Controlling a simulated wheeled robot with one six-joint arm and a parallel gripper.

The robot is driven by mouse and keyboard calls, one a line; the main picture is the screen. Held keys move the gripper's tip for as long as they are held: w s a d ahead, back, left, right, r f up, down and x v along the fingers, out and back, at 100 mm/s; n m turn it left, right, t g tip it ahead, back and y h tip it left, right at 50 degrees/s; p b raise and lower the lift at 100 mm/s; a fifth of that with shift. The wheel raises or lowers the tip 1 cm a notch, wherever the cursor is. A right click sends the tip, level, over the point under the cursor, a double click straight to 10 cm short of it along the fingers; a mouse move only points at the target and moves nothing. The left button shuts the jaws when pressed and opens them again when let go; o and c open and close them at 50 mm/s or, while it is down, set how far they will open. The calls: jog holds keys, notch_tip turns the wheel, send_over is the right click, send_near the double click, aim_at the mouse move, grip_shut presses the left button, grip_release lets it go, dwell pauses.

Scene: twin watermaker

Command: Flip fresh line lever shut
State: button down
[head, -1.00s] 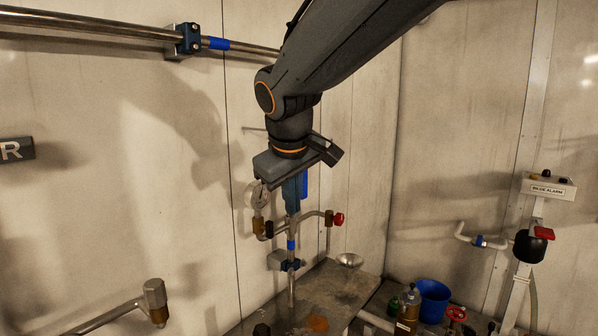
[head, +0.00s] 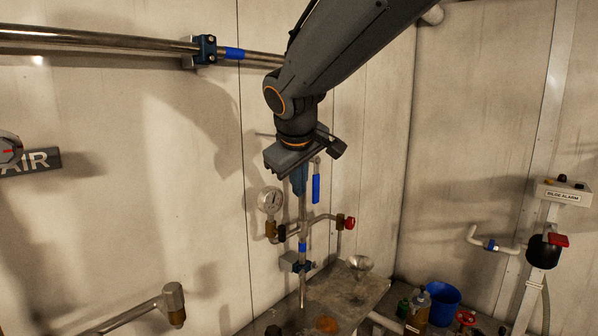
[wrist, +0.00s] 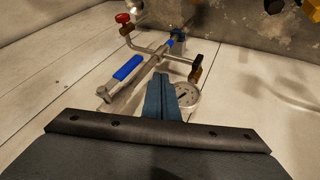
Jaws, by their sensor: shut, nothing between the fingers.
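A lever with a blue handle (head: 316,188) sits on the pipework at the back wall. The handle hangs down, roughly in line with the upright pipe (head: 303,225). In the wrist view the blue handle (wrist: 127,68) lies left of my fingers, with a gap in the picture. No label shows, so I cannot tell whether this is the fresh line lever. My gripper (head: 300,190) is shut and empty, pointing down just left of the handle; its blue fingertips (wrist: 160,84) show together in the wrist view. My fingers hide part of the pipe.
A round gauge (head: 270,200) is left of the pipe, and a red knob (head: 349,222) is on the right branch. A worktop (head: 350,295) with a metal funnel (head: 360,263) lies below. A blue bucket (head: 441,303) and bottle (head: 418,312) stand lower right.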

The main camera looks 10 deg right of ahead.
aim_at(317, 181)
jog(key=w+d+f+p, duration=0.3)
jog(key=w+d, duration=0.1)
jog(key=shift+w+f, duration=0.15)
jog(key=shift+w, duration=0.25)
jog(key=shift+w+f+b, duration=0.1)
jog(key=shift+b, duration=0.3)
jog(key=shift+b, duration=0.75)
